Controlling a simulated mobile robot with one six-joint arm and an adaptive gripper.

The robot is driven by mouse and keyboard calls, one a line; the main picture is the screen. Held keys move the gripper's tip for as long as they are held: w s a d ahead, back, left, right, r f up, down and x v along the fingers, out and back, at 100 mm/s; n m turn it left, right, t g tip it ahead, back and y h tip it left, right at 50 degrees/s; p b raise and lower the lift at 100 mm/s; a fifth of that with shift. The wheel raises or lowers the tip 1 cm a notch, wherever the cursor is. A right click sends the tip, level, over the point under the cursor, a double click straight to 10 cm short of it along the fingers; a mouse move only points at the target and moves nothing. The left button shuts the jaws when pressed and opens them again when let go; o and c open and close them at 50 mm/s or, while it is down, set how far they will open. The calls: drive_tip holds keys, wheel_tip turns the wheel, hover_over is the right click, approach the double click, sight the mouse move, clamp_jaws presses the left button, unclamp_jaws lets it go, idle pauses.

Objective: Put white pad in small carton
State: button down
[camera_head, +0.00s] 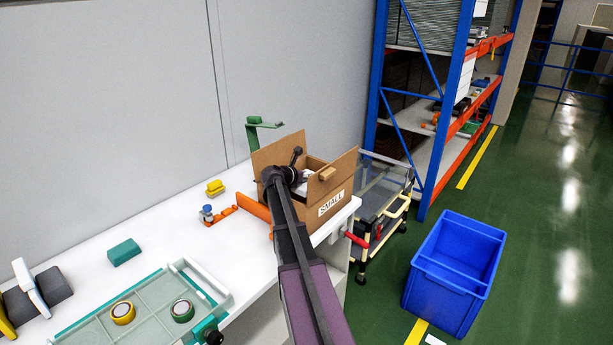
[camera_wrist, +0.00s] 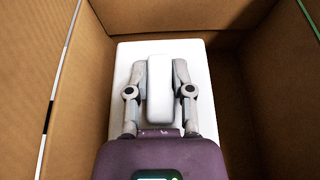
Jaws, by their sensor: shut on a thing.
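The small carton (camera_head: 338,195) stands open at the far end of the white table, with "SMALL" printed on its front. Its brown walls surround my gripper in the wrist view (camera_wrist: 245,90). My gripper (camera_wrist: 160,92) reaches down into the carton, its two grey fingers shut on a white raised block of the white pad (camera_wrist: 160,88). A broader white slab (camera_wrist: 125,62) lies directly below that block; I cannot tell whether they are one piece. In the head view my arm and the carton wall hide most of the pad.
An orange part (camera_head: 252,205) lies left of the carton and a green stand (camera_head: 254,123) is behind it. A teal tray (camera_head: 150,300) with two tape rolls is nearer. A blue bin (camera_head: 455,270) and a cart (camera_head: 378,205) stand on the floor at right.

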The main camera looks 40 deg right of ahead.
drive_tip(key=shift+f+b, duration=0.45)
drive_tip(key=shift+f, duration=0.05)
drive_tip(key=c, duration=0.5)
unclamp_jaws()
drive_tip(key=shift+r, duration=0.15)
drive_tip(key=shift+r+p, duration=0.55)
drive_tip(key=shift+p, duration=0.15)
drive_tip(key=p+v, duration=0.4)
drive_tip(key=v, duration=0.8)
drive_tip(key=shift+r+p, duration=0.1)
drive_tip(key=shift+p, duration=0.2)
